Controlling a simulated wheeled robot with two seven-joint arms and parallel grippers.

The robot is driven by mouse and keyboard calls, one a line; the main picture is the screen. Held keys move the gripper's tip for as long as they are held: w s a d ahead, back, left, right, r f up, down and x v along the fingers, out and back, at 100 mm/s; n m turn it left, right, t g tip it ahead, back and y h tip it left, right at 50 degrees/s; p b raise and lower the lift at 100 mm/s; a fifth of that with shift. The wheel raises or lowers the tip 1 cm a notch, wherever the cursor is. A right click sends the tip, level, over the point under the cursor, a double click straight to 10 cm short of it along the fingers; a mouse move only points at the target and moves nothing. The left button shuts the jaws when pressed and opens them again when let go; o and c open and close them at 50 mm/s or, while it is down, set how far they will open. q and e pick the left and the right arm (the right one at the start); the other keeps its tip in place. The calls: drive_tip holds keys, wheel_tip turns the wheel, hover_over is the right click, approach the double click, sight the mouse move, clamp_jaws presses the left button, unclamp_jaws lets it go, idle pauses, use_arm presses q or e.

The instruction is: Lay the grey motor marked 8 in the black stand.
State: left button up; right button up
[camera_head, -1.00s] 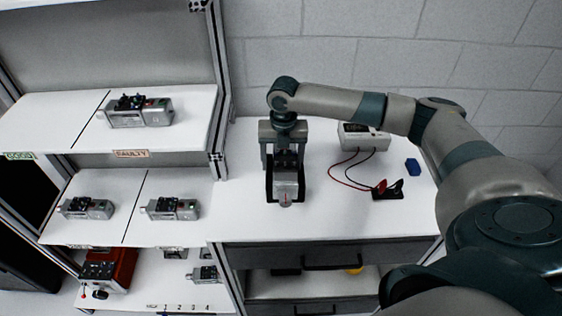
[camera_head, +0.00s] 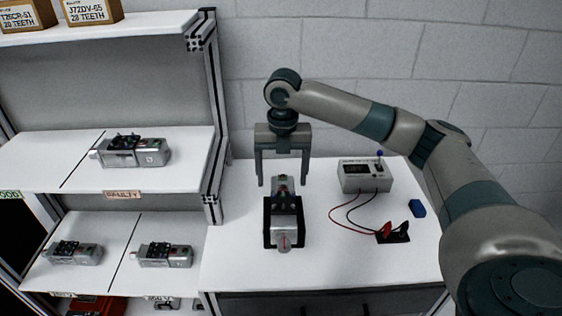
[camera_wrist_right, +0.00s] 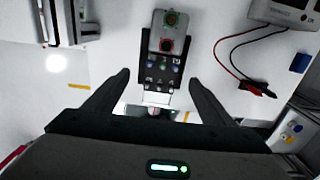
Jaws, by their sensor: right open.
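A grey motor (camera_head: 284,212) lies in the black stand (camera_head: 268,240) on the white worktop. The stand's dark sides show along both sides of the motor. The motor's mark is too small to read. My right gripper (camera_head: 284,183) is open and empty, with its fingers pointing down above the motor's far end, apart from it. In the right wrist view the motor (camera_wrist_right: 167,45) lies beyond and between the open fingertips (camera_wrist_right: 160,79). My left gripper is not in view.
A grey meter box (camera_head: 364,177) with red and black leads stands right of the stand. A black clip block (camera_head: 393,234) and a blue block (camera_head: 418,208) lie nearby. Shelves at left hold several similar motors (camera_head: 165,254). The worktop's front right is clear.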

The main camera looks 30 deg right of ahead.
wheel_tip(320, 180, up, 6)
drive_tip(key=b, duration=0.1)
drive_tip(key=shift+r, duration=0.25)
drive_tip(key=shift+a, duration=0.1)
idle(0.8)
